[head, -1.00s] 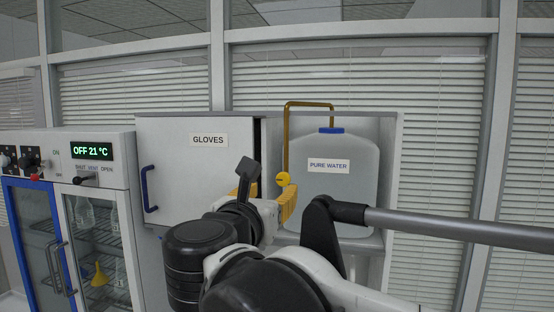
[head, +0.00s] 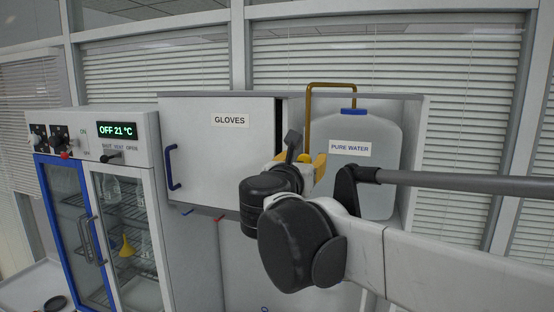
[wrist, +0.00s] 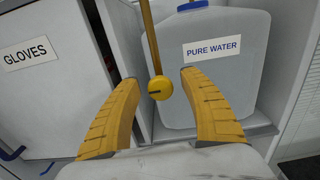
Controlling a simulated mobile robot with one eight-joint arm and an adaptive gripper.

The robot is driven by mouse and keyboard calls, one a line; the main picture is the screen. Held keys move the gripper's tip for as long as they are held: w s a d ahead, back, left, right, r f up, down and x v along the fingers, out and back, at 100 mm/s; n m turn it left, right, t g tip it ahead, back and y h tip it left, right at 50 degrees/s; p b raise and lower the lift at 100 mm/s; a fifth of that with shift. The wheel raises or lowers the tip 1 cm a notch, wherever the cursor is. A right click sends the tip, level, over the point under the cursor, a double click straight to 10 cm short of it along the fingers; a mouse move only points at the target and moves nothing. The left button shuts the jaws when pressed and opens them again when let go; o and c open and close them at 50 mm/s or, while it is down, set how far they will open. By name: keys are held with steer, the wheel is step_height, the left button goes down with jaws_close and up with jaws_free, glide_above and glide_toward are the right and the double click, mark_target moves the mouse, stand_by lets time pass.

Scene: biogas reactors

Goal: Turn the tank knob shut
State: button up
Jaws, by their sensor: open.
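The pure water tank (head: 375,175) is a translucent jug with a blue cap, standing on a shelf at the right of the cabinet. It also shows in the wrist view (wrist: 225,85). A brass pipe (head: 309,110) rises beside it. At the pipe's lower end in the wrist view is a round yellow knob (wrist: 160,88) with a dark mark on its face. My gripper (wrist: 157,85) is open, its yellow fingers on either side of the knob in the picture; I see no contact. In the head view my gripper (head: 312,168) is partly hidden by my arm.
A white cabinet door labelled GLOVES (head: 225,150) with a blue handle stands left of the tank. Further left is an incubator (head: 100,200) with a display reading OFF 21 °C. The shelf edge (wrist: 262,128) lies below the tank.

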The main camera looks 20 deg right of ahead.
jaws_close()
steer(key=shift+m, duration=0.3)
steer(key=m+b, duration=0.1)
steer(key=m, duration=0.2)
steer(key=shift+m, duration=0.3)
steer(key=m, duration=0.4)
steer(key=shift+d+f+b, duration=0.1)
steer(key=shift+b, duration=0.25)
steer(key=m, duration=0.5)
steer(key=shift+s+b, duration=0.1)
steer(key=shift+b, duration=0.3)
steer(key=m, duration=0.4)
steer(key=shift+m, duration=0.3)
steer(key=shift+b, duration=0.3)
